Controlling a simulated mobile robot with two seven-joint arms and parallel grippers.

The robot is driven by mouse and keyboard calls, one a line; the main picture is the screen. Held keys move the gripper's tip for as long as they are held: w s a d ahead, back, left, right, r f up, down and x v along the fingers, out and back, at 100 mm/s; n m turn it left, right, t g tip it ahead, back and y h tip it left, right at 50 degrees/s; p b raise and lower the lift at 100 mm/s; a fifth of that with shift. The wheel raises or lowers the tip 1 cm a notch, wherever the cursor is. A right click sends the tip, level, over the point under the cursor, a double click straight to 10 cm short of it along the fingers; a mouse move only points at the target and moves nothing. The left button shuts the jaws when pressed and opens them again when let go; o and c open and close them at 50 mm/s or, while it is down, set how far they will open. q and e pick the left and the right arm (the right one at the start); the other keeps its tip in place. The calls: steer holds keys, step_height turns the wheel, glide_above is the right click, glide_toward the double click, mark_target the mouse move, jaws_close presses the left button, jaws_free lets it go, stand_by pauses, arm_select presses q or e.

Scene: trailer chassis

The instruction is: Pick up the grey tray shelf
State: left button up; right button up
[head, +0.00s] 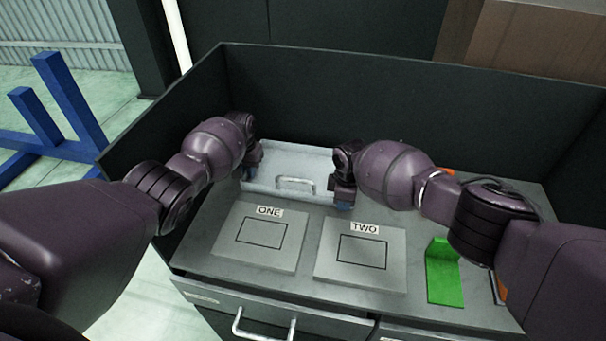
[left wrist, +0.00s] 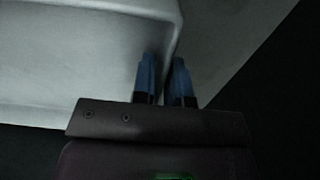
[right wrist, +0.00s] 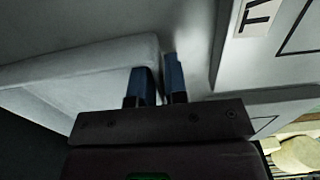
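The grey tray shelf (head: 285,160) is a shallow light-grey tray with a handle on its front side, lying at the back of the grey worktop. My left gripper (head: 251,172) is at its left end; in the left wrist view the blue fingers (left wrist: 164,75) are close together with the tray's wall (left wrist: 172,35) between them. My right gripper (head: 344,200) is at its right front end; in the right wrist view its fingers (right wrist: 158,75) are close together around the tray's end wall (right wrist: 100,62). Both look shut on the tray. The exact finger contact is dark and partly hidden.
Two grey plates marked ONE (head: 262,235) and TWO (head: 361,254) lie in front of the tray. A green angled piece (head: 441,270) stands at the right. Dark walls (head: 400,105) enclose the worktop's back and sides. A drawer handle (head: 264,328) shows below the front edge.

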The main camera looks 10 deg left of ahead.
arm_select(q)
jaws_close()
arm_select(e)
jaws_close()
arm_select(q)
steer(key=shift+r, duration=0.15)
arm_select(e)
steer(key=shift+r, duration=0.15)
